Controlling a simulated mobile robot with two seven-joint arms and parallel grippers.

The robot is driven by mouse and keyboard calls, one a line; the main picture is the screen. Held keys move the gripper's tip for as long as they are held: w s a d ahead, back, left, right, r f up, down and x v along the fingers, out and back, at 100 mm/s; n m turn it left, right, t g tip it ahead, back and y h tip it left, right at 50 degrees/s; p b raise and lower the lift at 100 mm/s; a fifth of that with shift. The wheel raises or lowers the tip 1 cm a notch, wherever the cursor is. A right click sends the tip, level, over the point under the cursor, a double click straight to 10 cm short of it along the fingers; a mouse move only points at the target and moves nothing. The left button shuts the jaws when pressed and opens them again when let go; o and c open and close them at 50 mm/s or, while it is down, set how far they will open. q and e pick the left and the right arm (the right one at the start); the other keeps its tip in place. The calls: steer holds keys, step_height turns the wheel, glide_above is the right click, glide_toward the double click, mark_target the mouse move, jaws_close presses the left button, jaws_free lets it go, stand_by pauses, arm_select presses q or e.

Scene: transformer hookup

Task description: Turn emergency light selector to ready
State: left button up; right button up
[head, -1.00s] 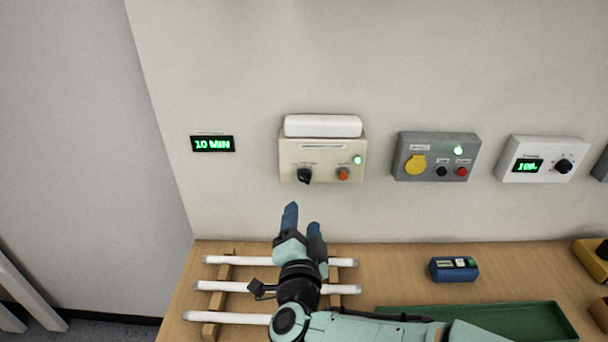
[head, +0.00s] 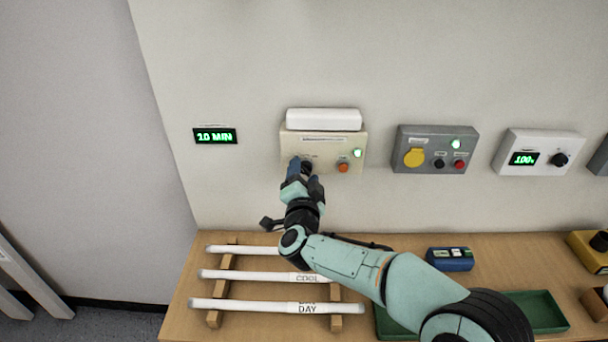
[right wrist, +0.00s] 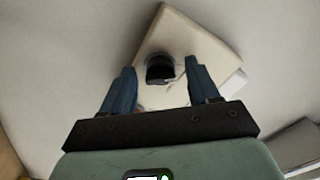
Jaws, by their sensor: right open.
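The emergency light unit is a beige box (head: 325,146) with a white lamp (head: 323,119) on top, fixed to the wall. It carries a black selector knob (head: 307,167), an orange button (head: 342,167) and a lit green lamp (head: 358,153). My right gripper (head: 304,166) is at the knob, its blue fingers on either side. In the right wrist view the black knob (right wrist: 160,69) sits between the open fingers (right wrist: 158,82), with gaps on both sides. The knob's pointer and the labels around it are too hidden or small to read. My left gripper is not in view.
A green display (head: 215,136) hangs left of the box. A grey box (head: 436,149) with a yellow cap and a white dial box (head: 538,159) are to the right. Below, the wooden bench holds white tubes (head: 260,304) on a rack, a blue device (head: 450,259) and a green tray (head: 540,311).

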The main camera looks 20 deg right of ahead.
steer(key=c, duration=1)
steer(key=shift+c, duration=0.2)
steer(key=m+b, duration=0.3)
steer(key=shift+f, duration=0.15)
steer(key=m+b, duration=0.3)
steer(key=shift+m+b, duration=0.6)
steer(key=shift+m, duration=0.2)
steer(key=shift+r, duration=0.25)
